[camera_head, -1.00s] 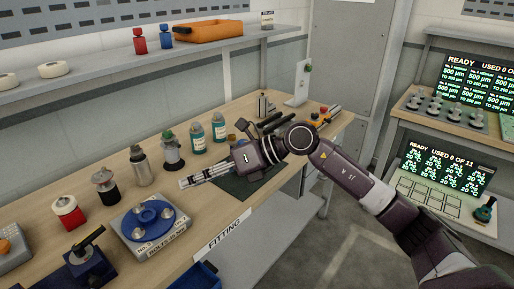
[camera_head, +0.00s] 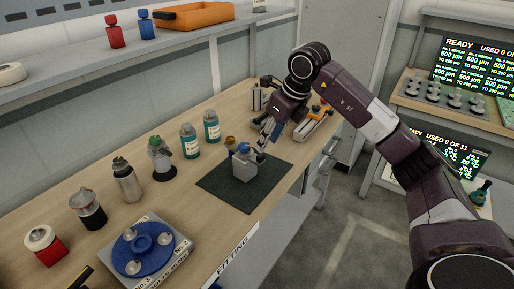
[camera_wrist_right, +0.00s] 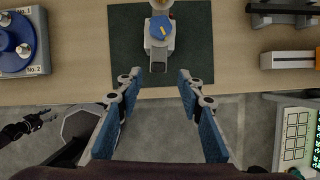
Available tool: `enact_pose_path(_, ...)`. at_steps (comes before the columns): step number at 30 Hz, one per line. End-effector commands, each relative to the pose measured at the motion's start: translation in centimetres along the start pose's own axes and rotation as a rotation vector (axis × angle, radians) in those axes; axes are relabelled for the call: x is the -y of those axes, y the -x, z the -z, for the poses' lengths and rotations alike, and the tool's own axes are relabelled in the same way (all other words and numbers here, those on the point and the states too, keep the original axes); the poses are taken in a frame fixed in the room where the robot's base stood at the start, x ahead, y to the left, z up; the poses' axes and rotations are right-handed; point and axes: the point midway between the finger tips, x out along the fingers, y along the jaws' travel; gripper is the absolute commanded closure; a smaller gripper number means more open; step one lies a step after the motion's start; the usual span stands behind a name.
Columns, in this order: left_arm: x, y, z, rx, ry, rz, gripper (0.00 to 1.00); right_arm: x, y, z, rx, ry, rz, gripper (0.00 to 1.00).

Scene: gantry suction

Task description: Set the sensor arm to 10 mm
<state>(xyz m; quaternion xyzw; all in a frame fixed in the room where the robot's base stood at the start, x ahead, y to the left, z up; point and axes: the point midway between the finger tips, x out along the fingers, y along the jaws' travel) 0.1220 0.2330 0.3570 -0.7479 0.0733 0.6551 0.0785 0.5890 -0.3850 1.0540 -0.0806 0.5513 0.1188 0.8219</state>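A small light-grey device (camera_head: 246,172) with a blue top (camera_head: 243,148) stands on a dark green mat (camera_head: 214,186) on the bench; I cannot tell whether it is the sensor arm. In the right wrist view its blue top (camera_wrist_right: 159,28) bears a yellow mark, and a grey part (camera_wrist_right: 159,58) sticks out towards my gripper. My right gripper (camera_head: 264,146) is above and just behind the device in the head view. In the right wrist view its blue-padded fingers (camera_wrist_right: 158,84) are wide apart and empty. A dark jointed shape (camera_wrist_right: 28,126) at lower left may be my left gripper.
Several bottles stand left of the mat, including a teal one (camera_head: 189,143). A blue round holder (camera_head: 142,250) sits front left. Behind the mat is a grey-orange device (camera_head: 314,124). The overhead shelf holds an orange tray (camera_head: 199,16). Screens (camera_head: 475,70) stand right.

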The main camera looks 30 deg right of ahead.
Motion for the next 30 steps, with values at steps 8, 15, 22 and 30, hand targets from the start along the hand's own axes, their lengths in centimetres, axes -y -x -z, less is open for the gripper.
enact_pose_path(8,-0.8,1.4,-5.3,0.075,0.0,-0.009,0.6,-0.2,-4.5,0.0,-0.002,0.0,-0.004,0.65)
enact_pose_path(15,-0.6,1.4,-3.9,0.056,0.0,-0.007,0.6,-0.1,-6.3,0.0,0.001,0.001,-0.002,0.65)
enact_pose_path(22,-0.2,1.3,-1.4,0.019,0.0,-0.003,0.6,-0.1,-6.4,0.0,0.001,0.002,-0.002,0.65)
enact_pose_path(30,-0.4,1.4,-2.7,0.037,0.0,-0.005,0.6,-0.1,-6.4,0.0,0.002,0.002,-0.002,0.94)
